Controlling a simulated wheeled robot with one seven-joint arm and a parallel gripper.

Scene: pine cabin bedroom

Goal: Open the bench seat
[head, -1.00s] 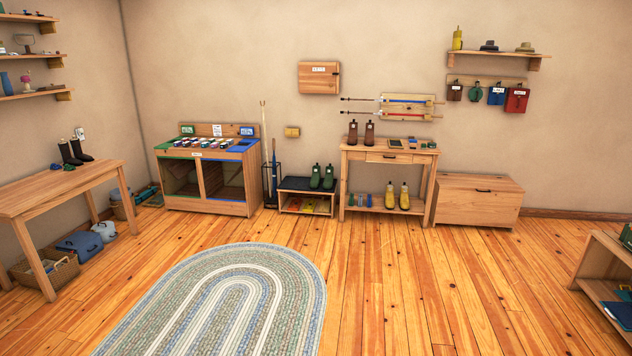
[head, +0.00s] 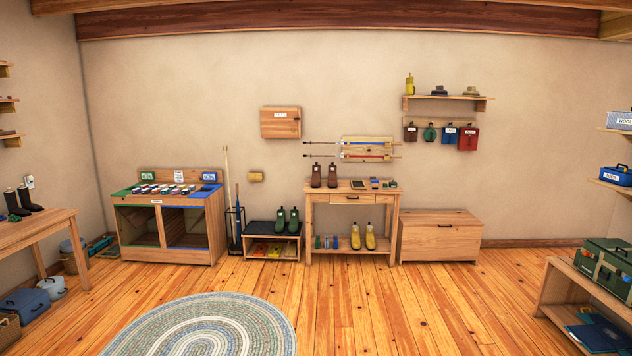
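The closed wooden chest-like bench (head: 440,240) stands against the back wall, right of the console table. Its flat lid (head: 438,217) is down, and a small dark handle shows near the top of its front face. Nothing lies on the lid. My gripper is not in view, so its state and its distance from the bench are hidden.
A console table (head: 352,199) with boots stands just left of the bench. A low shelf (head: 563,292) with a green box (head: 606,262) stands at the right. An oval rug (head: 200,325) lies in front. The plank floor (head: 400,310) before the bench is clear.

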